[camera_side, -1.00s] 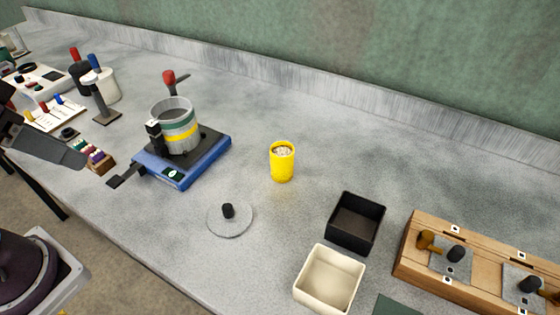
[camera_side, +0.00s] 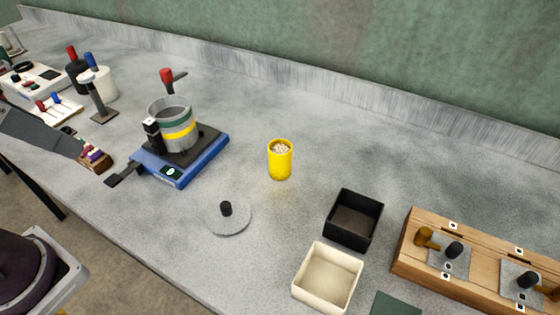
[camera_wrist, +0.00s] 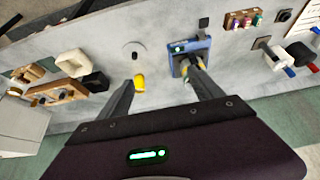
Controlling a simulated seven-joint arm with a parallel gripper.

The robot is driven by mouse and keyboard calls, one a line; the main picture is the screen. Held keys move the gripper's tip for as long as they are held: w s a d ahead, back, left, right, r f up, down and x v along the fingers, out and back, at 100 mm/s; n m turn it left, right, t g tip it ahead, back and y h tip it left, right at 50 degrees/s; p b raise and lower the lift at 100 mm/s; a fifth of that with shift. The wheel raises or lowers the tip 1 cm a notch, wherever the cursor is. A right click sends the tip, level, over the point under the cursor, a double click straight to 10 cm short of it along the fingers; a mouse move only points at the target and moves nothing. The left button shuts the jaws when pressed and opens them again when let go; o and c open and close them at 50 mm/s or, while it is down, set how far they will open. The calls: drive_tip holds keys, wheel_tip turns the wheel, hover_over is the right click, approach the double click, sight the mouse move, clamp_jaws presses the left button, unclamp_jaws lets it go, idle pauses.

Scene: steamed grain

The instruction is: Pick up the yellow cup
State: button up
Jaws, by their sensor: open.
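The yellow cup (camera_side: 280,162) stands upright on the grey counter right of the blue hotplate, with pale grains inside near its rim. In the wrist view the yellow cup (camera_wrist: 139,83) shows small beside the left finger, well beyond my gripper. My gripper (camera_wrist: 160,80) is open and empty in the wrist view, its two dark fingers spread. It is high above the counter and apart from the cup. A dark grey piece at the left edge of the side view looks like part of my gripper; its fingertips cannot be made out there.
A pot (camera_side: 174,123) sits on the blue hotplate (camera_side: 205,155). A round lid (camera_side: 229,215) with a black knob lies in front of the cup. A black box (camera_side: 354,219), a cream box (camera_side: 327,278) and a wooden rack (camera_side: 480,268) stand to the right. Counter behind the cup is clear.

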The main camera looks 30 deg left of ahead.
drive_tip(key=w+a+r+t+y, duration=0.2)
drive_tip(key=w+r, duration=0.2)
drive_tip(key=w, duration=0.7)
drive_tip(key=m+t+h, duration=0.4)
drive_tip(key=m+h, duration=0.1)
drive_tip(key=h, duration=0.3)
hover_over(290, 148)
drive_tip(key=s+a, duration=0.3)
drive_tip(key=s, duration=0.2)
wheel_tip(290, 148, down, 3)
wheel_tip(290, 148, down, 23)
drive_tip(key=shift+t, duration=0.3)
drive_tip(key=x, duration=0.3)
drive_tip(key=f+x, duration=0.1)
drive_tip(key=x, duration=0.3)
drive_tip(key=shift+s+a+f, duration=0.1)
drive_tip(key=shift+a, duration=0.05)
clamp_jaws()
